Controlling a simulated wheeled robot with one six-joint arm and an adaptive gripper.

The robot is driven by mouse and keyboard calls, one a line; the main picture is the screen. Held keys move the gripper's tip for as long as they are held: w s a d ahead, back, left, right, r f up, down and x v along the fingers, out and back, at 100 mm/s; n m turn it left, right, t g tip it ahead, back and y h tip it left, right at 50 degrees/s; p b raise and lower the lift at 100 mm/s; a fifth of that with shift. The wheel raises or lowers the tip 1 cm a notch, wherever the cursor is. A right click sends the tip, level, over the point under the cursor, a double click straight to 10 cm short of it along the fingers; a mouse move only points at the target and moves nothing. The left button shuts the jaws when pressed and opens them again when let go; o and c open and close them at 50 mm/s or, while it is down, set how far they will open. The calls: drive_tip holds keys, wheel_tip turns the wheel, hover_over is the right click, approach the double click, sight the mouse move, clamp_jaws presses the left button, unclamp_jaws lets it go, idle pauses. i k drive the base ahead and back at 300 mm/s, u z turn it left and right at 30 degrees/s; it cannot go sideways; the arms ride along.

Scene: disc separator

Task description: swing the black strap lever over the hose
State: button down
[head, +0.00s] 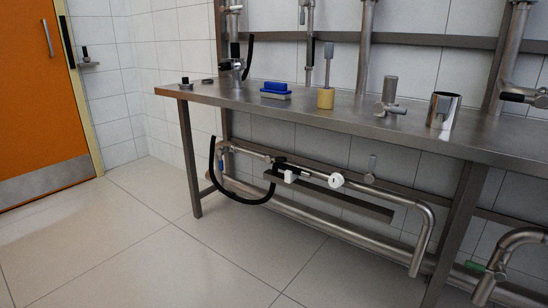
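A black hose (213,172) hangs in a U-shaped loop below the left part of the steel bench. Its right end rises toward the small black piece (279,161) at the white fittings under the bench. A shorter black curved tube (250,57) stands behind a metal valve (237,66) on the bench. A black upright handle (235,50) is at that valve. Another black lever-like part (516,97) is at the pipe on the far right. I cannot tell which black part is the strap lever. My gripper is not in view.
The steel bench (360,121) holds a blue sponge block (275,88), a yellow brush holder (326,97), a metal fitting (389,97) and a steel cup (442,110). A shelf rail (340,198) and pipes run below it. The tiled floor (130,240) is clear at front left.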

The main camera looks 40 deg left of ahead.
sight(268, 159)
drive_tip(key=k, duration=0.1)
drive_tip(key=u, duration=0.45)
drive_tip(key=i, duration=0.85)
drive_tip(key=u, duration=0.4)
